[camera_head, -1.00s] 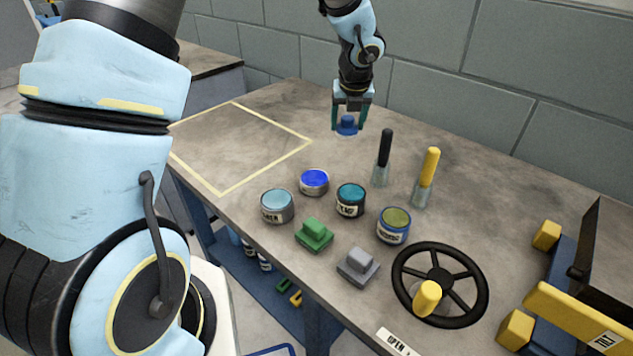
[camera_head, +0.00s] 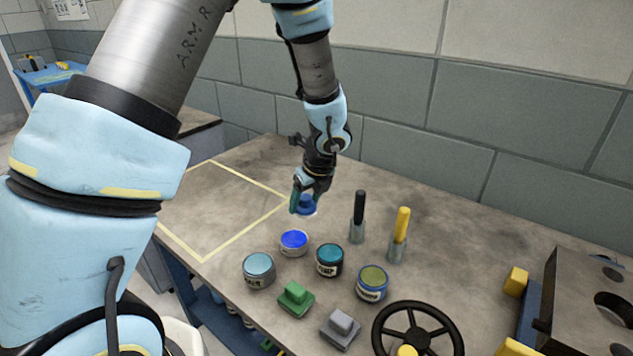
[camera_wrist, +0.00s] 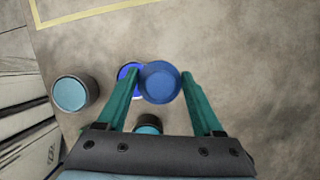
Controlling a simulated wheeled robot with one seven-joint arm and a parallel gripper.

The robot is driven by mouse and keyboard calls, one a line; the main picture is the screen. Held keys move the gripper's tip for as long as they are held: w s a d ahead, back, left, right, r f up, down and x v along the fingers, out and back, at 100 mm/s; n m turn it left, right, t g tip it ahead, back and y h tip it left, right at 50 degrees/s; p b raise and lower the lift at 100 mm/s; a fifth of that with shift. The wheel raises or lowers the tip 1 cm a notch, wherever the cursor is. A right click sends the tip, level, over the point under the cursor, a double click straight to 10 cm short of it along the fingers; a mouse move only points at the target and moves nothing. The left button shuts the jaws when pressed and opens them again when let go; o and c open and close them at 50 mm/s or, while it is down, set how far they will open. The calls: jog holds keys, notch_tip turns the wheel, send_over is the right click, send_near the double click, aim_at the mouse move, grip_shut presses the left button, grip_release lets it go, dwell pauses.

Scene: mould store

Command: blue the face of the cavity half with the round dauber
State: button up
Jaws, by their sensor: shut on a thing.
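My gripper (camera_head: 304,198) is shut on the round blue dauber (camera_head: 307,206) and holds it above the bench, behind the open blue tin (camera_head: 294,241). In the wrist view the dauber (camera_wrist: 161,82) sits between the teal fingers and partly covers the blue tin (camera_wrist: 129,73) below. A grey steel block (camera_head: 575,290) with round holes stands at the right edge, cut off by the frame. It may be the cavity half; its face is seen only at a slant.
Other tins are light teal (camera_head: 259,268), dark teal (camera_head: 330,260) and olive (camera_head: 372,282). Green (camera_head: 296,298) and grey (camera_head: 341,328) blocks lie in front. Black-handled (camera_head: 358,215) and yellow-handled (camera_head: 401,235) tools stand upright. A handwheel (camera_head: 418,312) is at the front. The yellow-outlined area (camera_head: 215,205) is empty.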

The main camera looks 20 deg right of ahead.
aim_at(290, 237)
jog(key=a+f+n+b, duration=0.1)
jog(key=s+a+f+n+b, duration=0.1)
jog(key=f, duration=0.1)
jog(key=a+f+n+y+b, duration=0.1)
jog(key=a+f, duration=0.1)
jog(key=shift+s+g+b, duration=0.3)
jog(key=shift+s+b, duration=0.05)
jog(key=shift+s, duration=0.05)
dwell(0.3)
jog(key=shift+f+b, duration=0.35)
jog(key=shift+f, duration=0.25)
dwell(1.9)
notch_tip(290, 237, up, 7)
jog(key=p, duration=0.6)
jog(key=shift+p, duration=0.3)
jog(key=shift+s, duration=0.1)
dwell(0.6)
